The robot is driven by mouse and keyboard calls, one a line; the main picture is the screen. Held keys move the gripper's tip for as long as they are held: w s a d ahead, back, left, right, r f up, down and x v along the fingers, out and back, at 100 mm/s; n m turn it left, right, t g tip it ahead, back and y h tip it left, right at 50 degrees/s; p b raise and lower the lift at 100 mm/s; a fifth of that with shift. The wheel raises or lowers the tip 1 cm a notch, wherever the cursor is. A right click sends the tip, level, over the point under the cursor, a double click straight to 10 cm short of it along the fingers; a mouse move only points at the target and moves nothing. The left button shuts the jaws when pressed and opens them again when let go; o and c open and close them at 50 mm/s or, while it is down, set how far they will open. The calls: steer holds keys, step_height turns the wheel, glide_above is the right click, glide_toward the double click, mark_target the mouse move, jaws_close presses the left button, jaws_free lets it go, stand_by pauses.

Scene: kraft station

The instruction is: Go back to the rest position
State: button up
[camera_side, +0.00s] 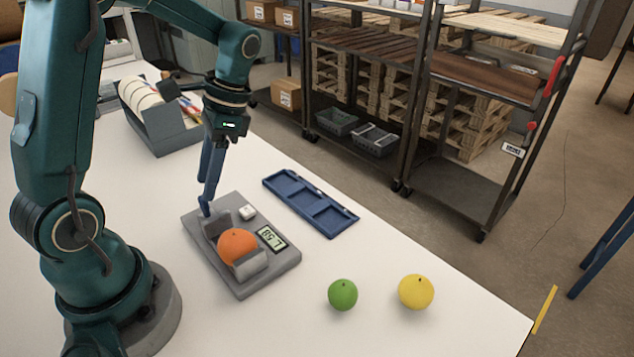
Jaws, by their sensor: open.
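My gripper (206,205) is open and points down over the back left part of a grey scale (265,282). Its fingers overlap in this view, and the tips are close to the scale's cradle. An orange fruit (236,244) rests in the cradle on the scale, just in front and to the right of my fingertips. The fingers do not enclose the orange. The scale's display (271,238) is lit and seems to read 857 or similar.
A blue sectioned tray (312,204) lies behind the scale to the right. A green fruit (343,295) and a yellow fruit (416,291) sit near the front right of the white table (440,335). A grey bin (160,128) stands behind my gripper. Shelving (480,78) is beyond the table.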

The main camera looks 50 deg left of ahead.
steer(key=shift+w+r, duration=0.1)
steer(key=shift+r, duration=0.15)
steer(key=shift+d, duration=0.1)
steer(key=s+d+r+n+t, duration=0.1)
steer(key=s+d+r+t, duration=0.1)
steer(key=d+t, duration=0.3)
steer(key=s+d+r+n+t+h, duration=0.1)
steer(key=d+r+n+t, duration=0.1)
steer(key=d+r+t, duration=0.2)
steer(key=shift+s+d+r+t, duration=0.2)
steer(key=shift+s+d+t, duration=0.2)
steer(key=shift+d, duration=0.9)
